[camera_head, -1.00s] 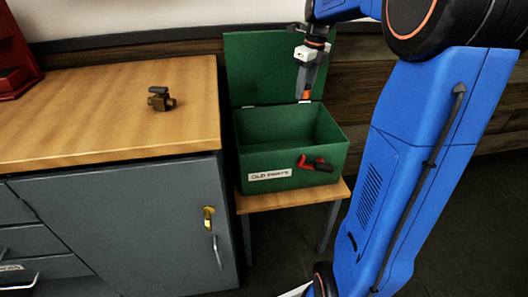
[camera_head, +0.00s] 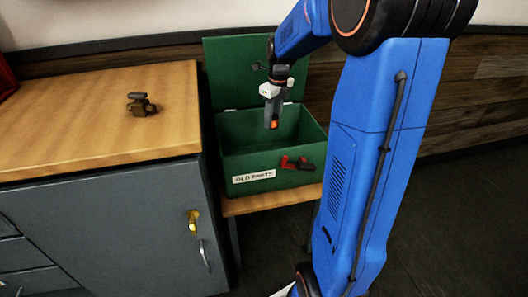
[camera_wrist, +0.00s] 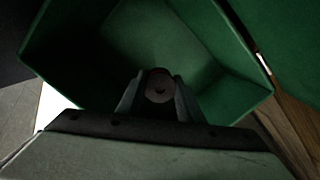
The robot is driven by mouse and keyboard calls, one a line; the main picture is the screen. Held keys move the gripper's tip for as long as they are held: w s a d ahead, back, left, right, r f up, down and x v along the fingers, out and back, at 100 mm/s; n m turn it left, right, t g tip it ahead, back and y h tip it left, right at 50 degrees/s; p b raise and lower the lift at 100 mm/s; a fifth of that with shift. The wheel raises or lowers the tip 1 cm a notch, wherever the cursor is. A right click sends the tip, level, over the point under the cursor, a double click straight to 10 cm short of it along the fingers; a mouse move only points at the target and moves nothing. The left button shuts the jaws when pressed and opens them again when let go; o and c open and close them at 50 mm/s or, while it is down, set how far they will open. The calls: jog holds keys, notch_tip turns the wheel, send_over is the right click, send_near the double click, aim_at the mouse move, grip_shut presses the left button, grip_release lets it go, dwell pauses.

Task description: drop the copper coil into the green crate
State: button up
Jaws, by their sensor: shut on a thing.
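The green crate (camera_head: 232,165) stands with its lid up at the back and a white "OLD PARTS" label on its front. My gripper (camera_head: 271,122) points down over the crate's opening. It is shut on the copper coil (camera_head: 274,125), of which only a small orange end shows between the fingertips. In the wrist view the coil (camera_wrist: 160,88) is a dark round end between the two fingers, with the open crate (camera_wrist: 215,40) below and around it. The visible crate floor looks empty.
A wooden-topped cabinet (camera_head: 90,120) stands left of the crate, with a dark brass valve (camera_head: 141,104) on it. The crate rests on a small wooden stool (camera_head: 245,205). A red-and-black clasp (camera_head: 296,163) juts from the crate's front. The raised lid (camera_head: 232,70) stands behind my gripper.

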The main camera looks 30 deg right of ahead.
jog(key=shift+f, duration=0.3)
jog(key=o, duration=1.2)
jog(key=shift+c, duration=0.2)
notch_tip(320, 180, up, 17)
jog(key=s, duration=0.2)
jog(key=shift+d+r, duration=0.15)
jog(key=shift+d, duration=0.25)
